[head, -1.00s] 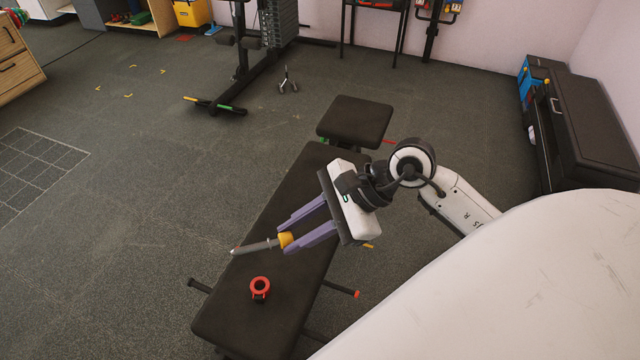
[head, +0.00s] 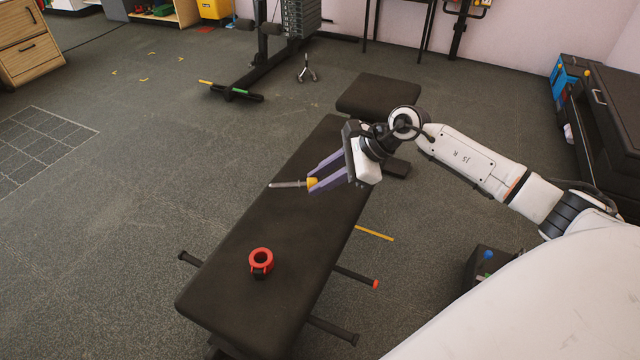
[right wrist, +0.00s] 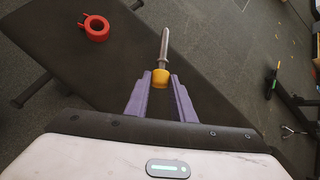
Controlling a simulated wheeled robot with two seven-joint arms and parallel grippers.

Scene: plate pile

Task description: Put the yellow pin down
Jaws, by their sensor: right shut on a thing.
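The yellow pin (head: 312,183) has a yellow head and a grey metal shaft. My right gripper (head: 314,182) is shut on its yellow head, with the shaft pointing left over the black bench (head: 225,295). In the right wrist view the pin (right wrist: 161,78) sits between the purple fingertips of the gripper (right wrist: 160,80), its shaft pointing away. The pin seems to be above the bench pad; the exact gap cannot be told. My left gripper is not in view.
A red ring-shaped collar (head: 261,260) lies on the near part of the bench pad; it also shows in the right wrist view (right wrist: 95,27). The pad between the collar and the pin is clear. A smaller black pad (head: 378,95) is at the bench's far end.

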